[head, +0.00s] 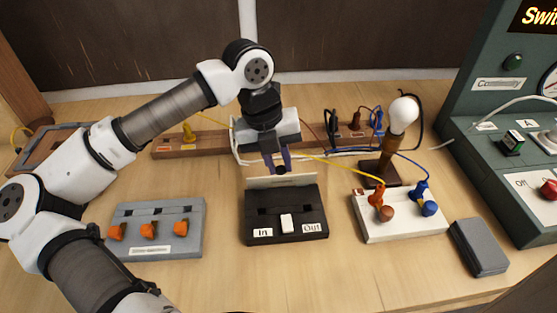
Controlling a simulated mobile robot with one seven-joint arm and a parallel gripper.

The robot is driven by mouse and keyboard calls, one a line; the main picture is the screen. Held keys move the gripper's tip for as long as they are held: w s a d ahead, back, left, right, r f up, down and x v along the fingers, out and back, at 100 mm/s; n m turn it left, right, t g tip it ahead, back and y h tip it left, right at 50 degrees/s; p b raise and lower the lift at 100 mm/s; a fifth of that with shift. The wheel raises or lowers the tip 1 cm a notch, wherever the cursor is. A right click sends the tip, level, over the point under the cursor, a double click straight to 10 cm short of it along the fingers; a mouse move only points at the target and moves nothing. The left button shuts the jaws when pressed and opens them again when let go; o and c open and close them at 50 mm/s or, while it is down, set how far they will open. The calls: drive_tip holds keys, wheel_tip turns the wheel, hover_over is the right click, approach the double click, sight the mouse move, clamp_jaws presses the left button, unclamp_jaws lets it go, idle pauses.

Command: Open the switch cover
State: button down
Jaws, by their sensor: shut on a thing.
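The black switch box (286,222) sits on the wooden bench in the middle of the head view. It has a white rocker at its front, between an "In" label and an "Out" label. A pale, narrow panel (282,182) stands along its back edge, seen nearly edge-on, and looks like the raised cover. My gripper (281,168) points down behind the box. Its fingers are shut on a small dark knob at the top of this panel. The contact is small and partly hidden.
A grey box with orange knobs (158,229) lies left. A white block with orange and blue plugs (398,219) and a bulb on a stand (403,116) are right. A wooden terminal rail (215,143) and loose wires run behind my gripper. A green panel (480,130) stands far right.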

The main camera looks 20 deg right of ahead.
drive_tip(key=g, duration=0.1)
drive_tip(key=w+g, duration=0.1)
drive_tip(key=f+g+y, duration=0.1)
drive_tip(key=shift+w+d+g, duration=0.25)
drive_tip(key=shift+w+g, duration=0.05)
drive_tip(key=c, duration=1.3)
unclamp_jaws()
drive_tip(key=b+v, duration=0.1)
drive_tip(key=v, duration=1.3)
